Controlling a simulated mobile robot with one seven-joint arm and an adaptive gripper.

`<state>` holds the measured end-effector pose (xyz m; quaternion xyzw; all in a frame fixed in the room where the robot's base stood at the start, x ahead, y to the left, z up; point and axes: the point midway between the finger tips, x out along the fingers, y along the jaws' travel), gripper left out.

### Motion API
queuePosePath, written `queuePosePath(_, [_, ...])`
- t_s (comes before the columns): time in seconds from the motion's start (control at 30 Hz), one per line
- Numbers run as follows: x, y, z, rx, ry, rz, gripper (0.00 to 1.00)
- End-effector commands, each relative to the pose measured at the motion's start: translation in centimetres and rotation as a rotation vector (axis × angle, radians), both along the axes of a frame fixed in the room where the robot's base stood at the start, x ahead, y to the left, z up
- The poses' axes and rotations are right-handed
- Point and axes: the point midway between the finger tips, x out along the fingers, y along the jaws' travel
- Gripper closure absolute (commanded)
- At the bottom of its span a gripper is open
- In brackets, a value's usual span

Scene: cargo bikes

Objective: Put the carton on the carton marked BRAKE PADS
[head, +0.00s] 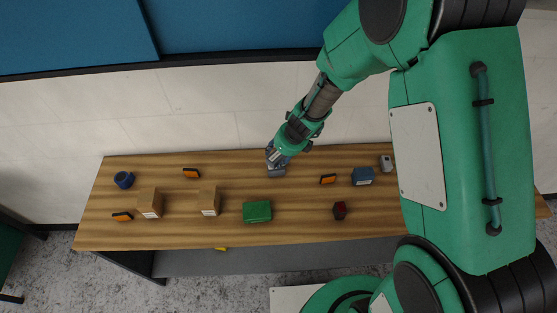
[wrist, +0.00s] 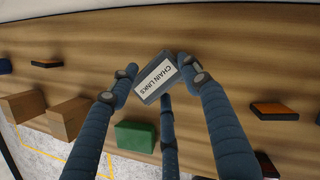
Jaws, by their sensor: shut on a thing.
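My gripper (head: 271,154) is over the back middle of the wooden table, pointing down. In the wrist view its blue fingers (wrist: 158,82) are shut on a grey carton with a white label reading CHAIN LINKS (wrist: 150,88). The same grey carton (head: 276,172) shows below the gripper in the head view. I cannot tell whether it touches the table. Two brown cartons (head: 149,203) (head: 209,201) and a blue carton (head: 362,177) carry white labels too small to read. I cannot tell which one is marked BRAKE PADS.
On the table (head: 240,232) are a green box (head: 257,211), a dark red item (head: 340,210), a blue round item (head: 123,180), a small grey item (head: 386,162) and orange-black blocks (head: 191,173) (head: 122,217) (head: 328,179). A wall stands behind. The table has free room between the items.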

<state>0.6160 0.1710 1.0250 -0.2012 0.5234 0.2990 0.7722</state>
Motion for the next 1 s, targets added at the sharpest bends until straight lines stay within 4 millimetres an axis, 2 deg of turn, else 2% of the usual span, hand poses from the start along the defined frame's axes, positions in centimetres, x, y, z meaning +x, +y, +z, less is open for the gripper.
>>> queuePosePath(0.27, [0.0, 0.0, -0.4, 0.0, 0.0, 0.0, 0.84])
queuePosePath(0.6, [-0.1, 0.0, -3.5, 0.0, 0.0, 0.0, 0.84])
queuePosePath(1.0, [0.0, 0.0, -3.7, 0.0, 0.0, 0.0, 0.84])
